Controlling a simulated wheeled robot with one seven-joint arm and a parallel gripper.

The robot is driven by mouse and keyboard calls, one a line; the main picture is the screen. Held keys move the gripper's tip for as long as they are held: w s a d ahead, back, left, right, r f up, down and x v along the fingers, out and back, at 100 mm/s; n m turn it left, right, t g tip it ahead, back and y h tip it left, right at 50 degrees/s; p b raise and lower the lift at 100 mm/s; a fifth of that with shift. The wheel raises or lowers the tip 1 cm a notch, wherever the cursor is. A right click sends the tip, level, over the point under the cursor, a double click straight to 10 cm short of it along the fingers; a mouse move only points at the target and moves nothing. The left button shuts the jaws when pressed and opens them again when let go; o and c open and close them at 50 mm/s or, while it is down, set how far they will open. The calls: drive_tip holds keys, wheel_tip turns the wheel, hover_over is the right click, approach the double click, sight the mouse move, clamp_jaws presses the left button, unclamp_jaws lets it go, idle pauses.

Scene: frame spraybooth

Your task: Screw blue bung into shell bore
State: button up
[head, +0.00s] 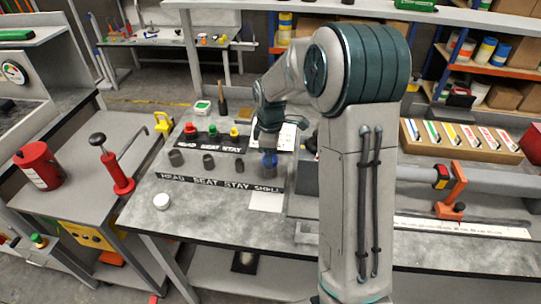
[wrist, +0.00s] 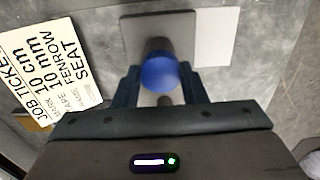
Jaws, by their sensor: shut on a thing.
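In the head view my gripper (head: 268,138) points down over the bung. A grey upright part, seemingly the shell (wrist: 157,46), shows beneath the bung, with a dark square plate (wrist: 180,22) around it. The bore is hidden, so I cannot tell how far the bung is in.
Red (head: 190,129), green (head: 212,131) and yellow (head: 234,132) bungs stand behind the other grey cylinders (head: 208,161). A job ticket (wrist: 45,70) lies left in the wrist view. A white round lid (head: 161,201) lies front left. The bench front is mostly clear.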

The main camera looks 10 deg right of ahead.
idle(0.3)
drive_tip(key=m, duration=0.4)
drive_tip(key=shift+b, duration=0.4)
drive_tip(key=shift+m, duration=0.4)
drive_tip(key=m, duration=0.4)
drive_tip(key=shift+b, duration=0.3)
drive_tip(key=shift+m, duration=0.3)
drive_tip(key=m, duration=0.4)
drive_tip(key=shift+m, duration=0.3)
